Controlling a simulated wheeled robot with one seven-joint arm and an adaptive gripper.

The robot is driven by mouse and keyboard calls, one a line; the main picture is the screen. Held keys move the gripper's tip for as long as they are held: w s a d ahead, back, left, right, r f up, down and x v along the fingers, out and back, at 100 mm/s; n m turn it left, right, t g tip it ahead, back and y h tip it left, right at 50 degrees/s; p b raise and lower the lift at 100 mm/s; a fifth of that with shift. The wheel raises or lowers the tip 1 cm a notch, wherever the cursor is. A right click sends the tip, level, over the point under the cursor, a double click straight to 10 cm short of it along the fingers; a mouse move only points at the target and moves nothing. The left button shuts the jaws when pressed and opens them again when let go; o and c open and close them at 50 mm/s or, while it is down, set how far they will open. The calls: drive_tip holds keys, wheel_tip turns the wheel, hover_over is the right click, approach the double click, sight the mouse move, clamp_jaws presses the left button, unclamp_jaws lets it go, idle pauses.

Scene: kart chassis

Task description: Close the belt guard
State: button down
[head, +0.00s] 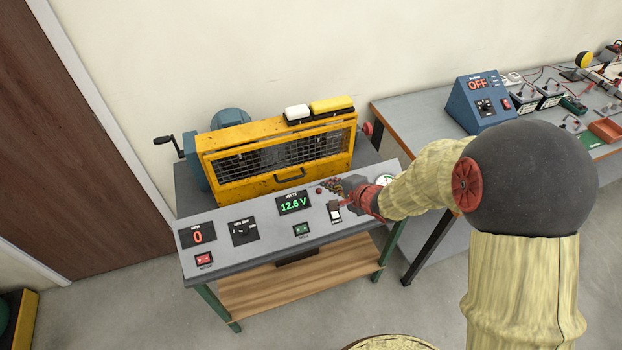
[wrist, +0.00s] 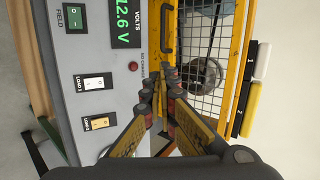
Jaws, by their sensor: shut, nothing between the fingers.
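The belt guard (head: 281,183) is a yellow frame with a wire mesh front and a dark handle (head: 290,176) low on it. It stands upright at the back of the grey console; I cannot tell whether it is fully closed. The wrist view shows its mesh (wrist: 206,48) and yellow edge, with a dark wheel behind the mesh. My gripper (head: 342,190) is over the console's right part, in front of the guard's lower right. In the wrist view my gripper (wrist: 160,88) is shut and empty beside the guard's edge; its fingers hide part of that edge.
The console (head: 268,222) carries displays and switches near my gripper. A crank handle (head: 165,140) sticks out at left. A second bench (head: 440,120) with instruments stands at right.

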drive_tip(key=b, duration=0.5)
approach(304, 175)
drive_tip(key=x, duration=0.6)
drive_tip(key=shift+w+a+f, duration=0.1)
drive_tip(key=shift+w+f, duration=0.1)
drive_tip(key=shift+w, duration=0.1)
drive_tip(key=shift+w+a+f+t+b, duration=0.2)
drive_tip(key=shift+w+f+t+b, duration=0.15)
drive_tip(key=shift+w+f, duration=0.1)
drive_tip(key=shift+r+y, duration=0.1)
drive_tip(key=shift+y, duration=0.2)
drive_tip(key=shift+r, duration=0.1)
